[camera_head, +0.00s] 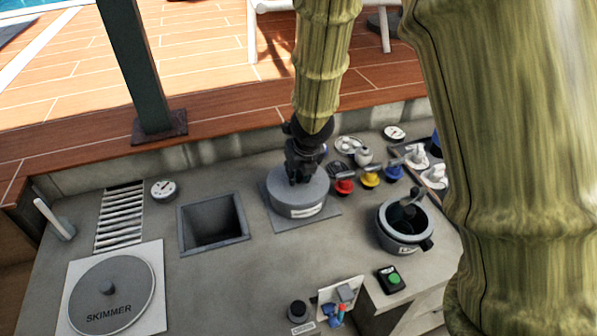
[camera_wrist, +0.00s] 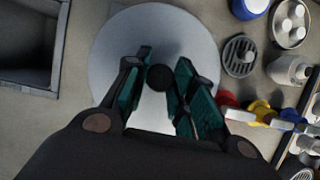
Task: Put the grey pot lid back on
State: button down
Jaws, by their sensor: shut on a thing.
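The grey pot lid (camera_head: 286,188) is a round, thick-rimmed disc with a pale label on its front side. It is over a square grey plate (camera_head: 330,218) in the middle of the counter; I cannot tell if it touches. In the wrist view the lid (camera_wrist: 112,50) is a wide grey circle with a dark round knob (camera_wrist: 160,78). My gripper (camera_head: 300,178) points down at the lid's top, with its green-padded fingers (camera_wrist: 163,88) shut on the knob. The open grey pot (camera_head: 386,232), with a thick rim and a dark inside, stands to the right.
A square open pit (camera_head: 212,222) lies left of the lid, and the skimmer cover (camera_head: 109,296) is at lower left. Red (camera_head: 344,187), yellow (camera_head: 369,178) and blue (camera_head: 393,172) valves stand behind the open pot. A green-button box (camera_head: 389,280) is in front of it.

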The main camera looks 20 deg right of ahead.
jog(key=shift+f, duration=0.3)
dwell(0.5)
jog(key=c, duration=1.1)
grip_release()
jog(key=shift+o, duration=0.8)
jog(key=shift+r, duration=0.2)
jog(key=shift+r+p, duration=2.35)
jog(key=shift+p, duration=0.05)
jog(key=shift+r, duration=0.1)
